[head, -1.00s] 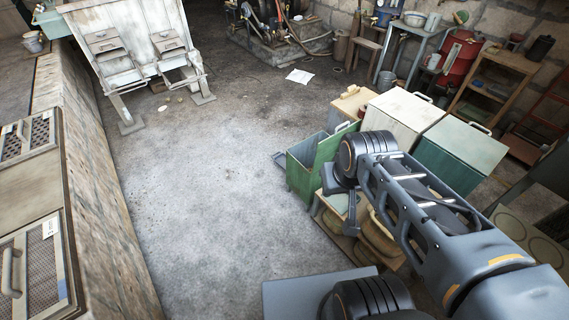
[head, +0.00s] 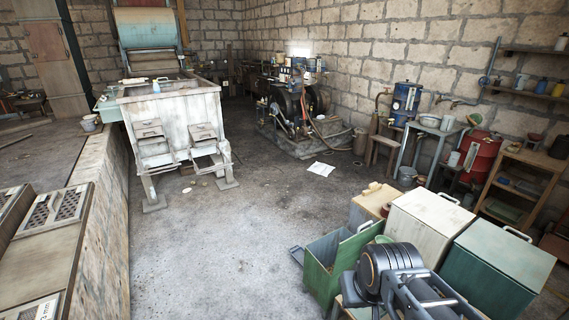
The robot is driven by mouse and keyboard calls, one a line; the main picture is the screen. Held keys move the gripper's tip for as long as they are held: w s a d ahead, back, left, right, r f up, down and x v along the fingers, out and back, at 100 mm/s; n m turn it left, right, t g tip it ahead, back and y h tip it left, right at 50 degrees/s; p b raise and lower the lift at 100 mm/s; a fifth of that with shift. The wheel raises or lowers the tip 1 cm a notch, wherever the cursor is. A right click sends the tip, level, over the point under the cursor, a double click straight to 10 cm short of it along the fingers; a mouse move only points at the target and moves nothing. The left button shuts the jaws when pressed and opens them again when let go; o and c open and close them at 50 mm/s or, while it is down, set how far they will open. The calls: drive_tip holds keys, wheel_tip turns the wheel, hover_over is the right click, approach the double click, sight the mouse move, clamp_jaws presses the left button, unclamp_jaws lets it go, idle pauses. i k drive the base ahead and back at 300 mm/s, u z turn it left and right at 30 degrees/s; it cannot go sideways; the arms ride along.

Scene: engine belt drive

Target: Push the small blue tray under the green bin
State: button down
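An open green bin (head: 319,284) stands on the floor right of the picture's middle, in front of the lidded boxes. A small flat blue-grey edge (head: 297,256) shows on the floor at the bin's left back side. It may be the small blue tray; most of it is hidden or too small to make out. My arm comes in from the lower right, and its dark joint covers the bin's right side. My gripper is not in view.
A wooden box, a cream box (head: 428,225) and a teal box (head: 500,268) stand right of the bin. A white machine (head: 175,115) is at the left back, beside a low stone wall (head: 105,230). A paper sheet (head: 320,169) lies on otherwise clear floor in the middle.

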sight(298, 254)
drive_tip(key=u, duration=0.65)
drive_tip(key=i, duration=1.65)
drive_tip(key=u, duration=0.4)
drive_tip(key=i, duration=1.95)
drive_tip(key=z, duration=1.3)
drive_tip(key=i, duration=1.05)
drive_tip(key=z, duration=0.55)
